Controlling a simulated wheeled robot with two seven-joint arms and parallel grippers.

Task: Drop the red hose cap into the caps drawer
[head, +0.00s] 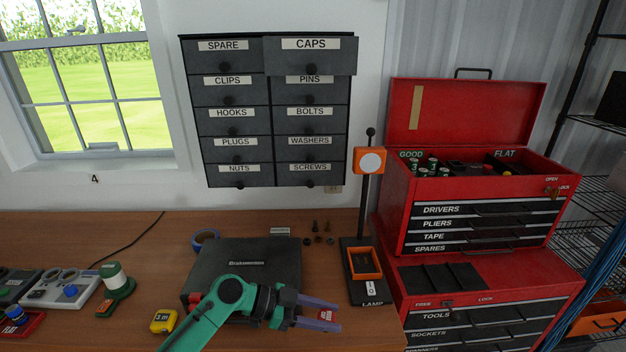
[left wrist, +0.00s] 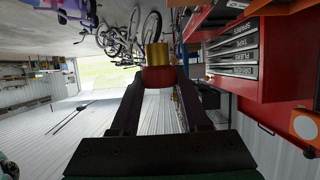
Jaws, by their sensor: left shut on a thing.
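The red hose cap (head: 326,314) is between the fingertips of my left gripper (head: 321,313), low at the front of the bench. In the left wrist view the cap (left wrist: 159,77) shows as a red band with a brass-coloured part beyond it, pinched between both dark fingers. The caps drawer (head: 318,57) is at the top right of the dark wall cabinet. Its front stands out from the other fronts, so it is pulled out; its inside is hidden from this angle. My left gripper is well below and in front of it. My right gripper is not in view.
A dark case (head: 226,254) lies under my left arm. The lamp stand (head: 363,220) rises right of the case, between the bench and the open red toolbox (head: 398,200). Blue tape (head: 206,237) and a yellow tape measure (head: 163,321) lie left. The wall before the cabinet is clear.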

